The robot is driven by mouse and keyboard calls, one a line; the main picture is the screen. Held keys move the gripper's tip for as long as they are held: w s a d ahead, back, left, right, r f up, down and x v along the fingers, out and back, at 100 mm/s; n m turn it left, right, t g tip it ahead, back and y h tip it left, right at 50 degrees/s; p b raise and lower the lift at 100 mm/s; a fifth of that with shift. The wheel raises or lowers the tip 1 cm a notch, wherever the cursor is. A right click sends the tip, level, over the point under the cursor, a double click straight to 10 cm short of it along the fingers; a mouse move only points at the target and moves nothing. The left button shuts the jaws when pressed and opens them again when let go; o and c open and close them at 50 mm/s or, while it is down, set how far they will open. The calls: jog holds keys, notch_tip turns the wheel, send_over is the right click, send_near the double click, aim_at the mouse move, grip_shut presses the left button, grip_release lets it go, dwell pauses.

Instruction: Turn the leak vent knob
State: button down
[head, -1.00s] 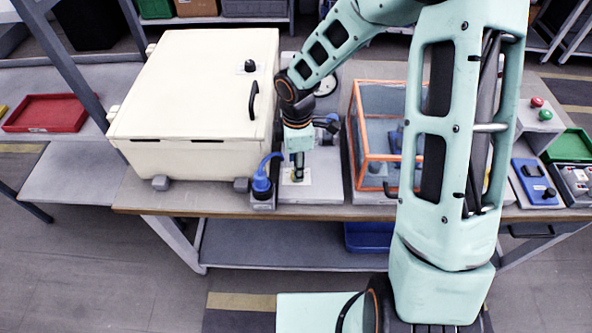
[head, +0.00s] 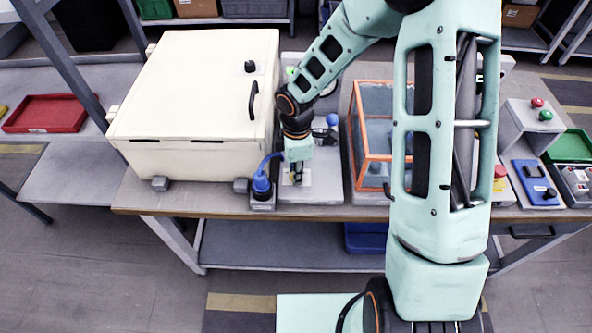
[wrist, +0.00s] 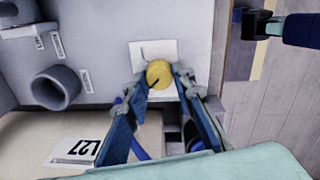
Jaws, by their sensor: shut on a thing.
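The leak vent knob is a round yellow knob (wrist: 159,74) with a dark mark on its face, on a white square plate (wrist: 143,50) in the wrist view. In the head view the plate (head: 306,181) lies on the grey panel at the front of the bench, and my gripper mostly hides the knob. My gripper (wrist: 160,79) has one finger on each side of the knob and is shut on it. In the head view my gripper (head: 296,180) points down at the plate.
A large cream box (head: 195,100) with a black handle stands left of my gripper. A blue plug with a cable (head: 262,183) is close on the left. An orange-framed clear case (head: 358,130) stands on the right. A grey tube (wrist: 57,88) shows in the wrist view.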

jog(key=shift+m+b, duration=0.3)
jog(key=m+b, duration=0.2)
jog(key=shift+f+m, duration=0.15)
jog(key=shift+m, duration=0.25)
jog(key=m+b, duration=0.3)
jog(key=m, duration=0.2)
jog(key=shift+w+a+h, duration=0.1)
jog(key=shift+h, duration=0.2)
jog(key=m+b, duration=0.2)
jog(key=m, duration=0.3)
jog(key=shift+b, duration=0.3)
jog(key=m+b, duration=0.1)
jog(key=m, duration=0.3)
jog(key=shift+r+m+g, duration=0.2)
jog(key=shift+m+g, duration=0.1)
jog(key=shift+m, duration=0.1)
jog(key=c, duration=1.6)
grip_release()
